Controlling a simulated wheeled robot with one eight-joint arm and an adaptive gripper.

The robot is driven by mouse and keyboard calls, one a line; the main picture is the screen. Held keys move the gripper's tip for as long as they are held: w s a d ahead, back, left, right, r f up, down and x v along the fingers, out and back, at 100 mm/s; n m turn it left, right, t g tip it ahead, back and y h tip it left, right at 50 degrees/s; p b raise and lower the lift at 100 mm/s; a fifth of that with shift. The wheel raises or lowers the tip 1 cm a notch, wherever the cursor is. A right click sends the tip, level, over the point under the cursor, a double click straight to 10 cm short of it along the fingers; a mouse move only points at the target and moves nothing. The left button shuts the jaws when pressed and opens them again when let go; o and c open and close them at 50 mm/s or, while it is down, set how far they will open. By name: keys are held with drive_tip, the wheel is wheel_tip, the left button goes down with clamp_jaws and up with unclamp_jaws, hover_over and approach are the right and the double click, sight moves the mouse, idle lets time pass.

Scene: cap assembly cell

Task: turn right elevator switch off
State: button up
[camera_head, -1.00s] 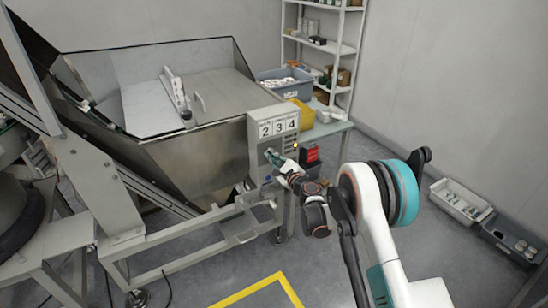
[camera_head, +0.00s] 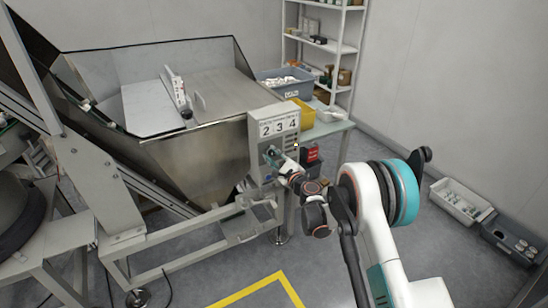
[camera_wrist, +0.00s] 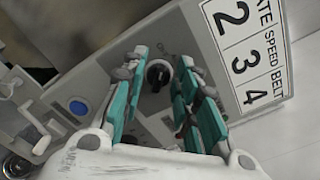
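A black rotary switch (camera_wrist: 158,75) sits on the face of the grey control box (camera_head: 257,133). In the wrist view it shows between the teal fingers of my gripper (camera_wrist: 161,62). The fingers are apart, one on each side of the knob, with a gap visible beside it. Whether a fingertip touches the knob, I cannot tell. In the head view my gripper (camera_head: 273,155) is at the front of the box, below its 2-3-4 label, and hides the switch. The right finger covers part of the panel.
A blue button (camera_wrist: 78,107) is on the same panel. A small pale light (camera_head: 296,146) is at the box's right edge, near a red-and-black box (camera_head: 311,155). A steel hopper (camera_head: 195,160) stands to the left. Open floor lies in front.

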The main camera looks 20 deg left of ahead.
drive_tip(key=v, duration=1.2)
idle(0.3)
drive_tip(key=s+d+r+n+g+h, duration=0.15)
drive_tip(key=s+d+r+n, duration=0.3)
drive_tip(key=d+r, duration=0.5)
drive_tip(key=s+d+r+n+g+h, duration=0.1)
drive_tip(key=s+d+r+n+h, duration=0.3)
drive_tip(key=d+r, duration=0.55)
drive_tip(key=s+d+n+g+h, duration=0.1)
drive_tip(key=s+d+n+h, duration=0.3)
drive_tip(key=s+d, duration=0.7)
drive_tip(key=s+d+r+n+g+h, duration=0.1)
drive_tip(key=s+d+n+h, duration=0.3)
drive_tip(key=s+d, duration=0.7)
drive_tip(key=s, duration=0.7)
drive_tip(key=shift+d, duration=0.4)
drive_tip(key=shift+a+n, duration=0.1)
drive_tip(key=shift+n, duration=0.15)
